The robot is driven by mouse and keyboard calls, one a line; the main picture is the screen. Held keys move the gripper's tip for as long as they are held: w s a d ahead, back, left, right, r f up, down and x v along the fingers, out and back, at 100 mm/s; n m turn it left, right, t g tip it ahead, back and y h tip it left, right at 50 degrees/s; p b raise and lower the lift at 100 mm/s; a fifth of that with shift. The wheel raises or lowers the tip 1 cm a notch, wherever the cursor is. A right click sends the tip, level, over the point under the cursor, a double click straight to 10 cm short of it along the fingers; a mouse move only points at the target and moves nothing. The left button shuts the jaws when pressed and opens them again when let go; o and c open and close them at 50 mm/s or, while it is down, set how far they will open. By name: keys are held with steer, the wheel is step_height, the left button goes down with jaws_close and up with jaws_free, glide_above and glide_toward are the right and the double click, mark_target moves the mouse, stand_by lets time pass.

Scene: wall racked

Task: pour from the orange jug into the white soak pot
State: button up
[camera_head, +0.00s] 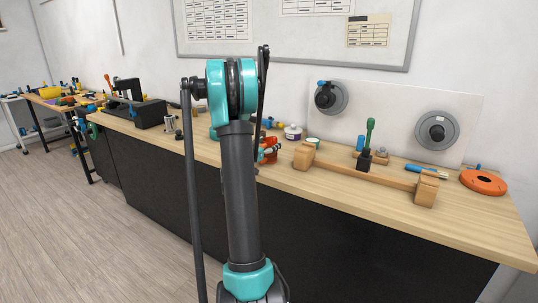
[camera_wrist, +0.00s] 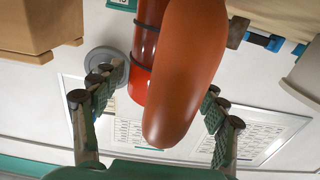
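In the wrist view, a large rounded orange-brown part (camera_wrist: 185,75) fills the space between my gripper's fingers, close to the camera. A red-orange cylinder (camera_wrist: 143,55) with a dark band shows behind it. I take these as the orange jug. Orange-red parts (camera_head: 267,150) also show on the bench side of my arm in the head view. My gripper (camera_wrist: 165,90) has its fingers apart on either side of the orange part; whether they press on it is hidden. A small white pot with a purple band (camera_head: 292,132), possibly the soak pot, stands on the bench right of my arm.
A wooden bar with block ends (camera_head: 365,174) lies along the bench (camera_head: 470,232) front. Behind it stand a green-handled tool (camera_head: 369,133) and a blue cylinder (camera_head: 360,143). A black machine (camera_head: 135,108) stands left.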

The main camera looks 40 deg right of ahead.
steer(key=c, duration=1.5)
steer(key=shift+r, duration=0.1)
step_height(320, 180, up, 20)
steer(key=shift+f, duration=0.1)
steer(key=o, duration=1.1)
steer(key=c, duration=0.7)
steer(key=shift+o, duration=0.2)
steer(key=shift+a, duration=0.1)
